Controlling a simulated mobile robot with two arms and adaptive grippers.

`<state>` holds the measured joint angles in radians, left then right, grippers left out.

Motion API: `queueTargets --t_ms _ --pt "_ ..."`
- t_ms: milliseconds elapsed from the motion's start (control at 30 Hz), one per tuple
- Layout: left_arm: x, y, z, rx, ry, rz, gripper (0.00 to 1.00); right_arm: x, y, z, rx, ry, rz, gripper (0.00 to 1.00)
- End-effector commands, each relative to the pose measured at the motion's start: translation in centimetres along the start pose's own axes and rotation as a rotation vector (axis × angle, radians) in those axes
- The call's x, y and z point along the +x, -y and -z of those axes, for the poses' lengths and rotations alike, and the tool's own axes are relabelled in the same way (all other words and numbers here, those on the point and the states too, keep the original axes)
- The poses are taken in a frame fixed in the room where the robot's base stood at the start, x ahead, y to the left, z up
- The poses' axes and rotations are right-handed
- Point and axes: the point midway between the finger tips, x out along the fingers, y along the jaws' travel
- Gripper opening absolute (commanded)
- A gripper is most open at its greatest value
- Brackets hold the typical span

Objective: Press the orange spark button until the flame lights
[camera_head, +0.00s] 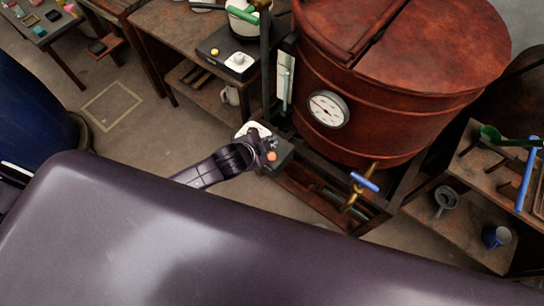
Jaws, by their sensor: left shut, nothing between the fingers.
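The orange spark button (272,156) shows as a small bright dot on a dark box (284,150) at the front left foot of the copper vat (410,110). My left gripper (266,143) is shut and empty. It is right at the box, and its fingers appear very close to the button. I cannot tell whether they touch it. A white part (252,130) of the box shows behind the gripper. No flame is visible; the space under the vat is mostly hidden. My right gripper is not in view.
A round dial (328,109) sits on the vat's side, and a tap with a blue handle (364,181) sticks out below. A wooden bench (165,30) stands behind on the left. Shelves (462,220) with a blue mug (496,236) stand at the right. Open floor lies left of the box.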

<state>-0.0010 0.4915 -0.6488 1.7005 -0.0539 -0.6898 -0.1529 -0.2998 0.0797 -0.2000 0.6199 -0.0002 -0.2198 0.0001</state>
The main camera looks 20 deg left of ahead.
Motion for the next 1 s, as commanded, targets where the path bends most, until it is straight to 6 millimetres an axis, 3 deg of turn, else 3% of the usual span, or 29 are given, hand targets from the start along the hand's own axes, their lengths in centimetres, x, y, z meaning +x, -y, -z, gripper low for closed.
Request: queueTargets --t_ms 33,367,600,1000 --pt "0.8 -0.6 -0.6 0.000 0.000 0.000 0.00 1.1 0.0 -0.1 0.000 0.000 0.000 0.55" --pt "3.7 -2.7 -2.7 0.001 -0.001 0.000 0.00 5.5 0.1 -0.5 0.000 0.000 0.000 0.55" --pt "5.0 -3.6 -3.6 0.000 0.000 0.000 0.00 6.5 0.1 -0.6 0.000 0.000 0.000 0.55" --pt "5.0 -3.7 -3.7 0.000 0.000 0.000 0.00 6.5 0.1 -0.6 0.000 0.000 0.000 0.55"
